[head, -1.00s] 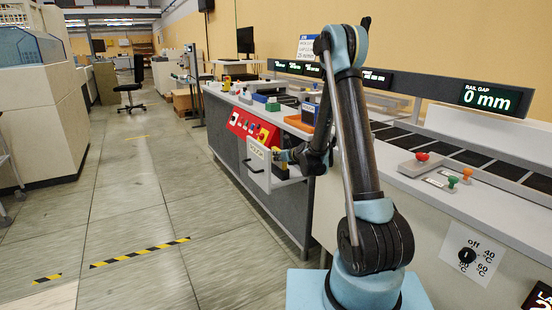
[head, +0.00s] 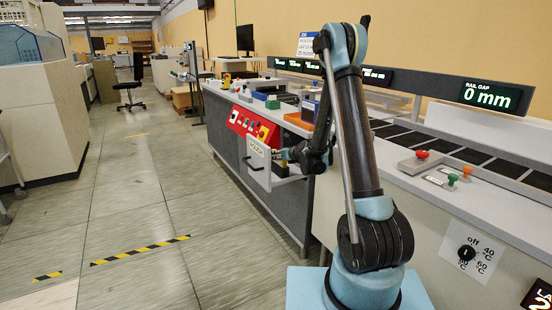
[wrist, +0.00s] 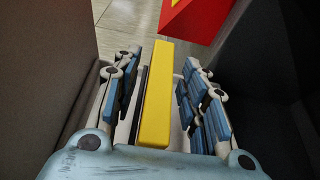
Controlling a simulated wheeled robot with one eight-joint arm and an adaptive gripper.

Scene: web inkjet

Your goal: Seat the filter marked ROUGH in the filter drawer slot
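My gripper (wrist: 160,85) is open, with its blue-padded fingers on either side of a yellow bar (wrist: 156,95). A narrow gap shows on each side of the bar. In the head view my gripper (head: 290,156) is low beside the machine, at the pulled-out drawer with a white front (head: 258,174). The drawer front carries a label too small to read surely. A little yellow shows at the fingertips there. The filter's mark is not readable, and the slot itself is hidden by the drawer front and my gripper.
A red control panel (head: 253,127) with buttons is just above the drawer; its red corner (wrist: 190,18) shows in the wrist view. Dark surfaces flank the fingers closely. An orange bin (head: 297,121) stands on the bench.

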